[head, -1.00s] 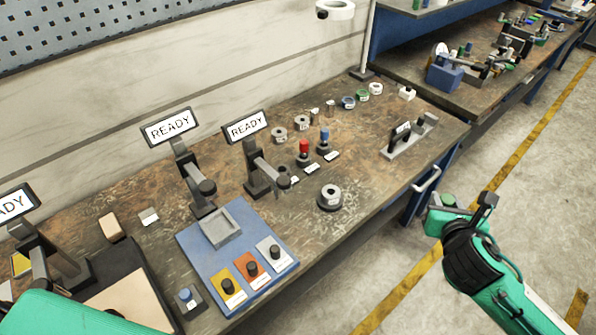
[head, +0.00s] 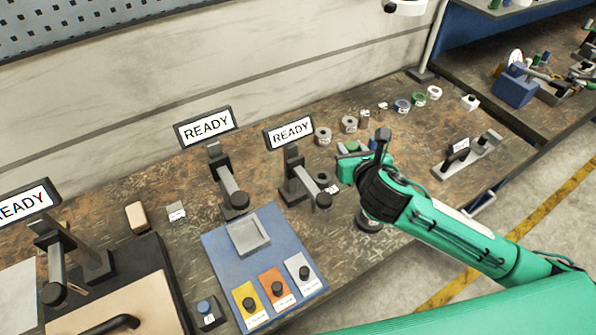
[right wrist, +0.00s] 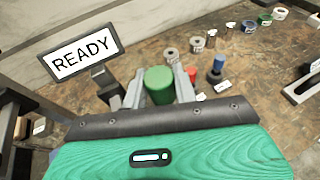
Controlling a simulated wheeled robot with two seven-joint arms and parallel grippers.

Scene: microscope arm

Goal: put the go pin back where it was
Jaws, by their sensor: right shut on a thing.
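My right gripper (head: 352,160) is above the bench, beside the right-hand READY stand. It is shut on a green cylindrical pin, the go pin (right wrist: 159,85), seen upright between the fingers in the right wrist view. A blue-topped pin (right wrist: 218,65) stands beyond and right of the gripper, with a red pin (right wrist: 192,73) partly hidden by the right finger. In the head view the blue pin (head: 372,143) shows behind my gripper, and the red one is hidden. Small white labels lie near these pins. The pin's empty place cannot be made out. My left gripper is out of view.
The READY stand (head: 297,178) with its projecting arm is close to the left of the gripper. A blue plate (head: 225,262) with colored knobbed blocks lies nearer the front. Several rings and spools stand behind, and a grey fixture (head: 467,155) is at the right.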

